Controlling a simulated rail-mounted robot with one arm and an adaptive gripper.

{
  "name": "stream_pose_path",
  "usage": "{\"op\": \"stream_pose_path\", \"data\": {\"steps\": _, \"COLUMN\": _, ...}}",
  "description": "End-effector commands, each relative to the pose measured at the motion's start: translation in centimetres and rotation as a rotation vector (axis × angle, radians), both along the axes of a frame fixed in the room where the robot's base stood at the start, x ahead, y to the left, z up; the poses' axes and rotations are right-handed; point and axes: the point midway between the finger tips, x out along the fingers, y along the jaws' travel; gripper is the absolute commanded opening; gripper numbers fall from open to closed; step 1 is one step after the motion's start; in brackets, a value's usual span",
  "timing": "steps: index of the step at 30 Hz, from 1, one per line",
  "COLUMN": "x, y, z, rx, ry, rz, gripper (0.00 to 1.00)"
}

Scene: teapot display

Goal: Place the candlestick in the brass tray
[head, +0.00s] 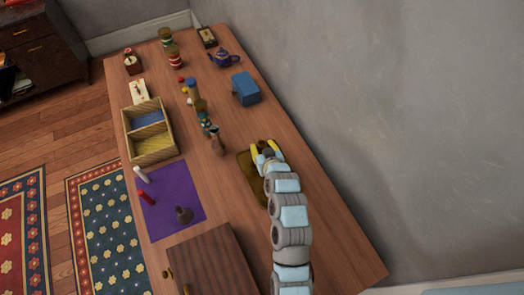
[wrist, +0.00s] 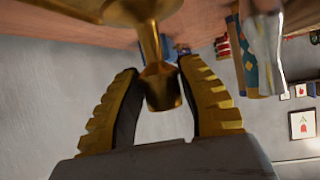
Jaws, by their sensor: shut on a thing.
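My gripper (head: 267,152) is over the right part of the wooden table, its yellow fingers shut on the brass candlestick. In the wrist view the candlestick's cup-shaped end (wrist: 161,88) sits between the fingers (wrist: 160,95), and its stem runs up to a wide gold part at the top edge. In the head view the candlestick is mostly hidden by my gripper. The brass tray (head: 246,168) lies on the table beneath my gripper, partly covered by my gripper and arm. I cannot tell whether the candlestick touches the tray.
A brown vase (head: 217,145) and small bottles stand left of the tray. A blue box (head: 246,89) and teapot (head: 223,58) are farther back. A divided wooden box (head: 152,156), purple mat (head: 165,215) and slatted wooden piece (head: 215,265) lie left. The wall (head: 400,130) is right.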

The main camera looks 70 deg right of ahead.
Motion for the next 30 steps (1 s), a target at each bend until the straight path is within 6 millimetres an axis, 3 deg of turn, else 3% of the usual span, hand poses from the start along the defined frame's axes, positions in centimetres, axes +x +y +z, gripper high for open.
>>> {"op": "stream_pose_path", "data": {"steps": 7, "x": 0.0, "y": 0.0, "z": -3.0, "rx": 0.001, "ry": 0.0, "rz": 0.0, "gripper": 0.0}}
{"op": "stream_pose_path", "data": {"steps": 19, "x": 0.0, "y": 0.0, "z": -3.4, "rx": -0.002, "ry": -0.001, "rz": 0.0, "gripper": 0.0}}
{"op": "stream_pose_path", "data": {"steps": 20, "x": 0.0, "y": 0.0, "z": -3.4, "rx": -0.001, "ry": -0.001, "rz": 0.0, "gripper": 0.44}}
{"op": "stream_pose_path", "data": {"steps": 21, "x": 0.0, "y": 0.0, "z": -3.3, "rx": -0.001, "ry": -0.001, "rz": 0.0, "gripper": 0.56}}
{"op": "stream_pose_path", "data": {"steps": 22, "x": 0.0, "y": 0.0, "z": -3.3, "rx": -0.001, "ry": -0.001, "rz": 0.0, "gripper": 0.6}}
{"op": "stream_pose_path", "data": {"steps": 30, "x": 0.0, "y": 0.0, "z": -3.3, "rx": 0.0, "ry": -0.001, "rz": 0.0, "gripper": 0.6}}
